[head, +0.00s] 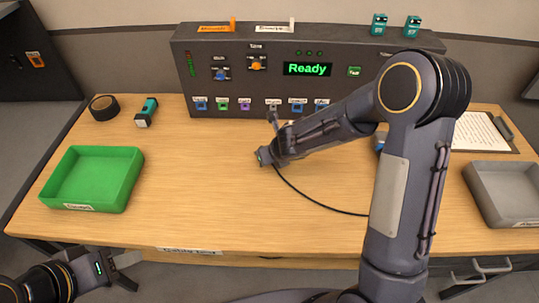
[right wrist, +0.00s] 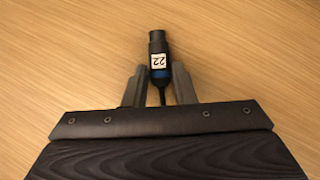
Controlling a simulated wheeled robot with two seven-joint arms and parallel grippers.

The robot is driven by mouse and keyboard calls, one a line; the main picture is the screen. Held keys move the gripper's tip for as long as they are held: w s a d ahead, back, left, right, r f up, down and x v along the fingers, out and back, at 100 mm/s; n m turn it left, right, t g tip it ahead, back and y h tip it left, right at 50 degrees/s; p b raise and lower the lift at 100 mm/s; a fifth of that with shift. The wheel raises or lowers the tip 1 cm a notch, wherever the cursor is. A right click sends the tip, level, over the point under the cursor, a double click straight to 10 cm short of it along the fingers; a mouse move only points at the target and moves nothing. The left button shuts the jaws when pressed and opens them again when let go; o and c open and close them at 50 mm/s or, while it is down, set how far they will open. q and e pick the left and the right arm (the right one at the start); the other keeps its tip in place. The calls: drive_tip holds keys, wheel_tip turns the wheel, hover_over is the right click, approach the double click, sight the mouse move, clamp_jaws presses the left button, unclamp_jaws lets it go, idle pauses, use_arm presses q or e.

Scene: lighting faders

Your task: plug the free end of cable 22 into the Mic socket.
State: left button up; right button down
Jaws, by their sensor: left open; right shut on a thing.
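The plug of cable 22 (right wrist: 158,45), black with a blue band and a white "22" label, sits between the fingers of my right gripper (right wrist: 159,72), which is shut on it. The plug's tip points away from the gripper, with wood surface behind it. In the head view my right gripper (head: 276,124) is in front of the panel's socket row, and the black cable (head: 320,203) trails right behind my arm. The panel (head: 215,82) has a row of coloured sockets (head: 245,105); their labels are too small to read. My left gripper (head: 124,270) is open and empty at the lower left.
A green tray (head: 92,180) stands at the left and a grey tray (head: 505,190) at the right. A black roll (head: 104,108) and a teal-black item (head: 147,112) lie at the back left. A clipboard (head: 483,132) is at the right. The front middle is clear apart from the cable.

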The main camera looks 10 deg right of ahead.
drive_tip(key=shift+r+p, duration=2.55)
drive_tip(key=shift+d, duration=0.1)
